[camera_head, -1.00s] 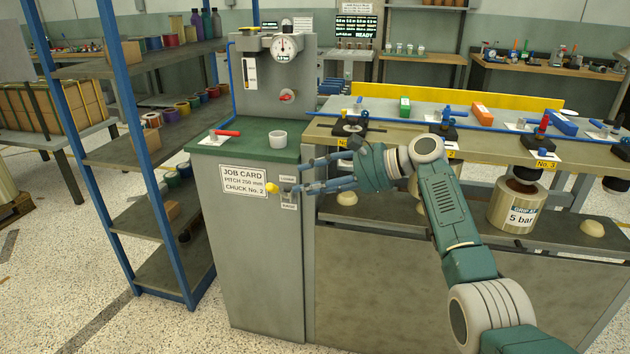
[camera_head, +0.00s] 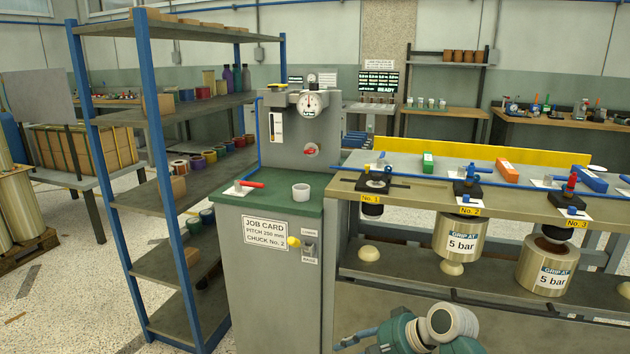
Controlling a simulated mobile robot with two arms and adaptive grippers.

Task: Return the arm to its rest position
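My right arm reaches in from the lower right, and only its end part shows at the bottom edge. My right gripper (camera_head: 350,340) is low in front of the bench, apart from the control cabinet (camera_head: 268,300). One finger shows, pointing left; the rest is cut off or hidden, so its opening is unclear. I see nothing held in it. My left gripper is not in view. The cabinet carries a job card (camera_head: 265,232) reading "PITCH 250 mm, CHUCK No. 2", a yellow knob (camera_head: 294,242) and a small lever switch (camera_head: 310,246).
The bench (camera_head: 400,300) has chucks No. 1 (camera_head: 372,184), No. 2 (camera_head: 467,190) and No. 3 (camera_head: 569,205). Labelled cylinders (camera_head: 460,238) (camera_head: 547,265) sit below No. 2 and No. 3. A blue-posted shelf rack (camera_head: 180,250) stands at left. A gauge (camera_head: 312,103) tops the cabinet.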

